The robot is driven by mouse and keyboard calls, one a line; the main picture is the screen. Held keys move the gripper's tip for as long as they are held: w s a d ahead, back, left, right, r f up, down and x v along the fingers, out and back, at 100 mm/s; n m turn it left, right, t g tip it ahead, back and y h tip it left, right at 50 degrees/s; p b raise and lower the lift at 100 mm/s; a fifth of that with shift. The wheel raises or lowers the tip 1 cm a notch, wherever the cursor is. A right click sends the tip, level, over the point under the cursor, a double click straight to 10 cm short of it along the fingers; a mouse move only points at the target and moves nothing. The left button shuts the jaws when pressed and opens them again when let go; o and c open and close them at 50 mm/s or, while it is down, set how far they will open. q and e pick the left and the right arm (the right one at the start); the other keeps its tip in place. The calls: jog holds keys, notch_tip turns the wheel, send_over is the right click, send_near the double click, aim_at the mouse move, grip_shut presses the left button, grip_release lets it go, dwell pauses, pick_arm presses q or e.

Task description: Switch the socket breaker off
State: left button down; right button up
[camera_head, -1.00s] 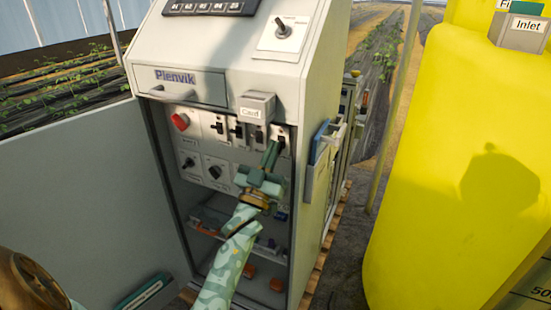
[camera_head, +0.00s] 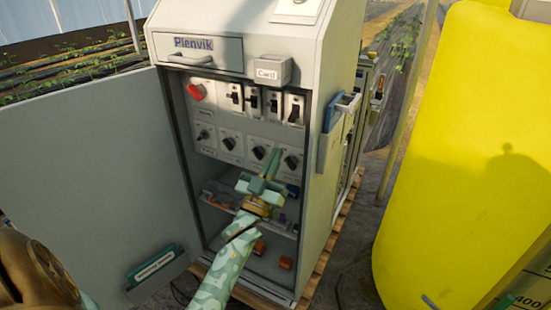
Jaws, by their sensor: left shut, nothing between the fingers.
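The cabinet's panel has an upper row of black-levered breakers: a left one (camera_head: 235,97), two middle ones (camera_head: 254,101) (camera_head: 273,104), and a right one (camera_head: 294,110) under the card holder. Their labels are too small to read, so I cannot tell which is the socket breaker. My left gripper (camera_head: 273,163) is shut and empty. Its fingers point up at the lower row of rotary knobs, with tips below the breakers and beside the right-hand knob (camera_head: 291,161). I cannot tell whether they touch the panel. My right gripper is not in view.
A red knob (camera_head: 195,91) sits left of the breakers. The open cabinet door (camera_head: 90,150) stands at the left. The card holder (camera_head: 272,70) juts out above the right breaker. A yellow tank (camera_head: 460,150) stands at the right.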

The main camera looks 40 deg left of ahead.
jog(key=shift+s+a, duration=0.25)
